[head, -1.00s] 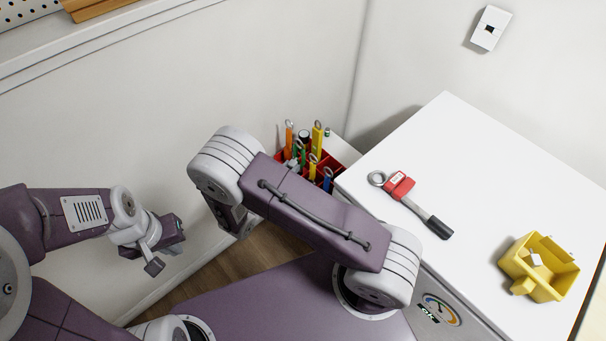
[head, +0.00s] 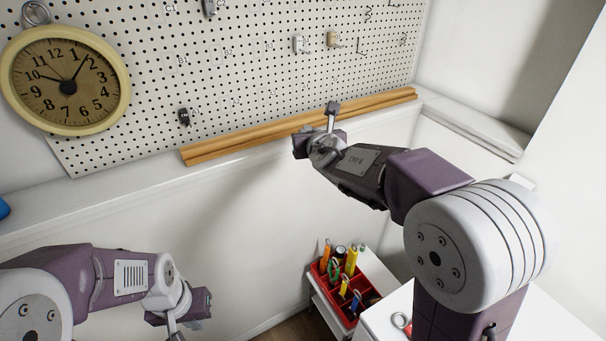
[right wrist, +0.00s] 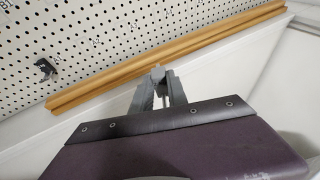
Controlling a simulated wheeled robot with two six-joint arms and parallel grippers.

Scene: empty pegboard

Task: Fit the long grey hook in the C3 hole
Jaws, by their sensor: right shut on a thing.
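The pegboard (head: 250,75) fills the upper part of the head view, with small printed hole labels. Its row C labels lie along the top edge; I cannot make out C3. My right gripper (head: 324,122) is in front of the wooden ledge below the board, apart from the board. In the right wrist view its fingers (right wrist: 158,92) are shut on a small grey piece (right wrist: 158,73), apparently the long grey hook, mostly hidden by the fingers. My left gripper (head: 191,316) hangs low at the left, open and empty.
A round clock (head: 68,82) hangs at the left. A black hook (head: 184,117), a grey one (head: 208,8), a white one (head: 301,44) and a tan one (head: 333,40) are on the board. A wooden ledge (head: 225,147) runs beneath. A red tool caddy (head: 337,307) stands low.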

